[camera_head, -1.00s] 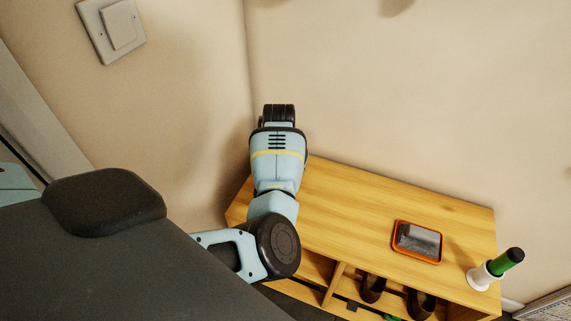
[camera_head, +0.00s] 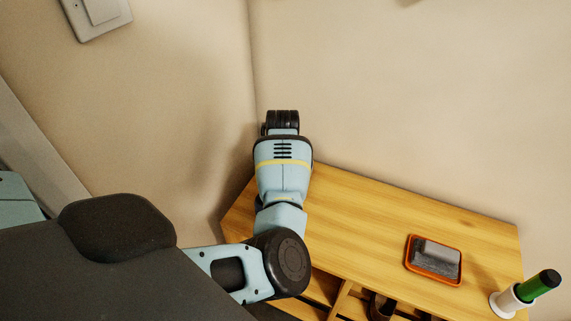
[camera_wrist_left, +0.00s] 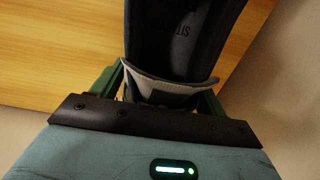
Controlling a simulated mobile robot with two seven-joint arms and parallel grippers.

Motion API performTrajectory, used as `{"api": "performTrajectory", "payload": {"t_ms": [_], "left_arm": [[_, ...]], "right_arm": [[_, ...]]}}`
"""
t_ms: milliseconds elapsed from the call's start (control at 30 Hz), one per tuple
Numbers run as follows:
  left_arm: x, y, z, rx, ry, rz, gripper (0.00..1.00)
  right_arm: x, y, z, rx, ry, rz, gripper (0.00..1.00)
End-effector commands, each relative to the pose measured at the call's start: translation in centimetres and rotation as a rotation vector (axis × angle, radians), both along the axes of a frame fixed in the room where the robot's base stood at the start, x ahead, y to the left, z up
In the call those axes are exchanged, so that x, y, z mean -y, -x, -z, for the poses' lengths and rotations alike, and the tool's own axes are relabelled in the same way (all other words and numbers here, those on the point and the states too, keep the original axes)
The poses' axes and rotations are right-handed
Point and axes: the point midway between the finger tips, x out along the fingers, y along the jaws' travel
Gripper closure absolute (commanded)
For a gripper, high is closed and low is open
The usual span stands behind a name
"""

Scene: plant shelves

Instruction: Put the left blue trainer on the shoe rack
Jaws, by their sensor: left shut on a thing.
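In the left wrist view my left gripper (camera_wrist_left: 165,88) is shut on a dark navy-blue trainer (camera_wrist_left: 176,42) with a grey collar edge. Lettering shows on the trainer's dark inside. The trainer's far end runs out of the top of that view. Behind it is a wooden surface. In the head view my left arm reaches over the left end of the wooden shoe rack (camera_head: 350,222); the gripper and the trainer are hidden there. Whether the trainer touches the wood cannot be told. My right gripper is not in view.
On the rack's top stand an orange-rimmed tray (camera_head: 410,264) with a grey item (camera_head: 437,255) and a white holder (camera_head: 507,302) with a green-and-black cylinder (camera_head: 537,286). Dark shoes (camera_head: 381,305) sit in a compartment below. Walls close in behind and left; the middle top is clear.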

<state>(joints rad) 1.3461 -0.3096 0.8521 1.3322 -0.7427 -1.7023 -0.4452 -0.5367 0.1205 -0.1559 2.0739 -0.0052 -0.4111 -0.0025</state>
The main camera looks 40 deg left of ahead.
Motion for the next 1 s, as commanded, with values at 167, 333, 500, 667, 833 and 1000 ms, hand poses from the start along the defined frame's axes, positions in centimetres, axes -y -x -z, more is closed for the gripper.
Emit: {"api": "performTrajectory", "payload": {"t_ms": [167,333,500,667,833,1000], "left_arm": [[-0.05,-0.14,-0.18,0.005,-0.001,0.0,0.59],[-0.03,-0.14,-0.1,0.004,-0.001,0.0,0.59],[0.0,-0.1,0.22,0.003,-0.001,0.0,0.17],[-0.01,-0.09,0.23,0.003,-0.001,0.0,0.04],[-0.01,-0.09,0.23,0.003,-0.001,0.0,0.04],[-0.05,-0.13,-0.55,0.005,-0.002,-0.001,0.04]], "right_arm": [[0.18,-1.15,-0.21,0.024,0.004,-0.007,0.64],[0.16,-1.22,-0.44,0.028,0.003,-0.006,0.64],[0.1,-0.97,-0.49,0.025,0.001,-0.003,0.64],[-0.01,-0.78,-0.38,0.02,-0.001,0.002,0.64],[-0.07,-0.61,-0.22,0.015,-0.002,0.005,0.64],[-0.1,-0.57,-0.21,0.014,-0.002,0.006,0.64]]}}
